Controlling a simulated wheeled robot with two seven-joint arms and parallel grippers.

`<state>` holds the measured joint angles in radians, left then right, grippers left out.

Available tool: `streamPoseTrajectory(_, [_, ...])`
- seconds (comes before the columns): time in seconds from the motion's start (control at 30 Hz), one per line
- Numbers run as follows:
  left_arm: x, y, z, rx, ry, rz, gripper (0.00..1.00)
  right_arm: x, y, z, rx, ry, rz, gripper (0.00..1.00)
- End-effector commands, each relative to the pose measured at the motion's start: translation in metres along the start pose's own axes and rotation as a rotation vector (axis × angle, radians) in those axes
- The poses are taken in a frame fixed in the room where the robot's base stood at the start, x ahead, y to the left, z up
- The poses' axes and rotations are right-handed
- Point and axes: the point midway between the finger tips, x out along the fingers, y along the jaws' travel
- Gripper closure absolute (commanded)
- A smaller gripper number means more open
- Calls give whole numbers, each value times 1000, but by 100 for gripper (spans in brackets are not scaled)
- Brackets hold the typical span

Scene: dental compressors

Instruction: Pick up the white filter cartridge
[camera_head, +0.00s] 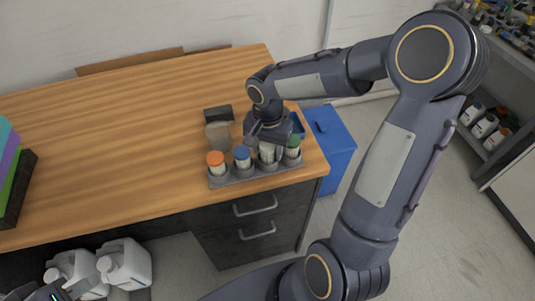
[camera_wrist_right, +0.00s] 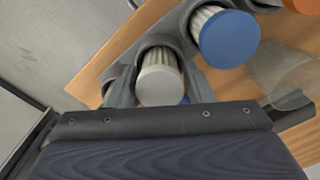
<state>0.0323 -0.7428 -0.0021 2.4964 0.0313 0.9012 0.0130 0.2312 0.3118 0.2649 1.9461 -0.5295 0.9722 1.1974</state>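The white filter cartridge (camera_head: 267,153) has a white cap and stands in the grey holder (camera_head: 232,181), between a blue-capped and a green-capped cartridge. In the right wrist view its white cap (camera_wrist_right: 159,86) is seen close up, with ribbed white sides behind it. My right gripper (camera_head: 266,134) is directly over it, pointing down. In the wrist view its fingers lie on either side of the cartridge and look open, with a narrow gap beside the cap. My left gripper (camera_head: 52,290) is only partly in view at the bottom left corner; its fingers cannot be made out.
Orange-capped (camera_head: 216,163), blue-capped (camera_head: 242,158) and green-capped (camera_head: 293,147) cartridges share the holder. A translucent cup (camera_head: 218,134) and a dark block (camera_head: 218,113) stand behind. A blue bin (camera_head: 333,146) is beyond the table's right edge.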

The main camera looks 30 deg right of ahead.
Motion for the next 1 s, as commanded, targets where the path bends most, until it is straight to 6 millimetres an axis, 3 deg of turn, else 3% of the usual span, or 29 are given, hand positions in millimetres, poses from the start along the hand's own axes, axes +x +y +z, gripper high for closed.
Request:
streamPoseTrajectory(0.03, [0, 0, 0, 0, 0, 0, 70, 0, 0, 0, 0, 0, 0, 60])
streamPoseTrajectory(0.27, [0, 0, 0, 0, 0, 0, 70, 0, 0, 0, 0, 0, -1, 88])
streamPoseTrajectory(0.67, [0, 0, 0, 0, 0, 0, 70, -10, 0, -1, 0, 3, -2, 88])
streamPoseTrajectory(0.83, [-1, 0, 0, 0, 0, 0, 70, -34, -1, 0, 0, 4, -4, 88])
streamPoseTrajectory(1.0, [2, -1, 1, 0, 0, 0, 70, -62, 18, 16, 1, 7, -5, 88])
